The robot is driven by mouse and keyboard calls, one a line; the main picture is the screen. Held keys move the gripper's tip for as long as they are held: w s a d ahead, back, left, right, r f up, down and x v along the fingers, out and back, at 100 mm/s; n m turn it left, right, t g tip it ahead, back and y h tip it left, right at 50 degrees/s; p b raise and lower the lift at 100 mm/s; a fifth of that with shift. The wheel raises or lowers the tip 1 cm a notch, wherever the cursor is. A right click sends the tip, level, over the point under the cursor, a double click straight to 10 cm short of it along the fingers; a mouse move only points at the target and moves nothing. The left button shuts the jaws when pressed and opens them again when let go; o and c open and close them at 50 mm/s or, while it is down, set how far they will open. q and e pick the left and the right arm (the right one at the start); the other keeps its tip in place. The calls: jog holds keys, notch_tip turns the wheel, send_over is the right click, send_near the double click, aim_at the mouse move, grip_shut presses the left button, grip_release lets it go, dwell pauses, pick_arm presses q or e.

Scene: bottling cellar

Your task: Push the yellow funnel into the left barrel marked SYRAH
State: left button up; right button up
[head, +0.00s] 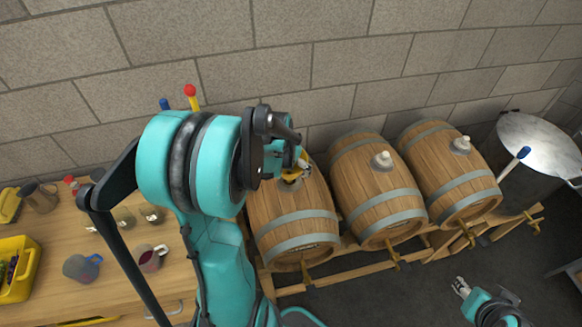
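The left barrel (290,217) lies on its side on a wooden rack, the leftmost of three barrels. A small part of the yellow funnel (291,177) shows at the top of this barrel, at the dark bung area. My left gripper (291,168) is right at the funnel. My own arm hides most of the gripper and funnel, so I cannot tell how the fingers stand or how deep the funnel sits. No SYRAH mark is readable. My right gripper (461,287) is low at the right, empty, its fingers apart, away from the barrels.
The middle barrel (375,185) and right barrel (448,170) have white bungs (383,159) on top. A metal drum (535,150) stands at the far right. The wooden table (115,285) at left holds jugs, cups and a yellow crate (20,290). A stone wall closes the back.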

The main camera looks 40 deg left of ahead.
pick_arm(q)
jog(key=shift+f+b, duration=1.25)
jog(key=shift+f, duration=0.15)
dwell(0.5)
jog(key=o, duration=0.9)
jog(key=shift+c, duration=0.2)
jog(key=shift+r, duration=0.15)
jog(key=shift+r+p, duration=3.15)
jog(key=shift+r, duration=0.75)
